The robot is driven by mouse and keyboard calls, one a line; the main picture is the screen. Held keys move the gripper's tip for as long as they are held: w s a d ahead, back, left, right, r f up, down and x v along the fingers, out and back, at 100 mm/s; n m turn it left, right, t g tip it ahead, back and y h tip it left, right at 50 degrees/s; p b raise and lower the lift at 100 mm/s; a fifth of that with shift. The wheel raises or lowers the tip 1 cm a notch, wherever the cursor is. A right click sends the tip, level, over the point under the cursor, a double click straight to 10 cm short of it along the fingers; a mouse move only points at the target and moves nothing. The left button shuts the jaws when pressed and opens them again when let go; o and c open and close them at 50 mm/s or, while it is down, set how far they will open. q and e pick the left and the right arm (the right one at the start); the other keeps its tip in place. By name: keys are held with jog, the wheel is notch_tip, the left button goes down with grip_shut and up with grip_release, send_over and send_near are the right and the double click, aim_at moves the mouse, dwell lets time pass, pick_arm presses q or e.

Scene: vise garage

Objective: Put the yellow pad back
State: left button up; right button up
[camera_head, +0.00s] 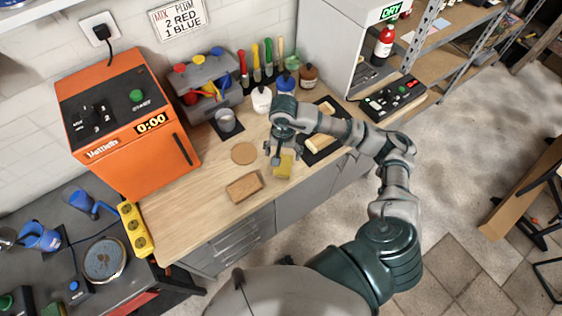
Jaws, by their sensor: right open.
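A yellow pad (283,169) lies on the wooden worktop near its front edge. My right gripper (279,158) is open and points down just over the pad, with its fingers close to the pad's far end. I cannot tell whether the fingers touch it. The gripper and wrist hide part of the worktop behind. My left gripper is not in view.
A brown block (243,187) and a round cork mat (244,153) lie left of the pad. A black tray (331,136) with a pale block is to the right. An orange oven (126,125) stands at the left. Bottles and upright tools line the back.

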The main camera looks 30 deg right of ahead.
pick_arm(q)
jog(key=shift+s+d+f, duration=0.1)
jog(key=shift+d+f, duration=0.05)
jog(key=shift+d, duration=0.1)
pick_arm(e)
jog(key=shift+r, duration=1.95)
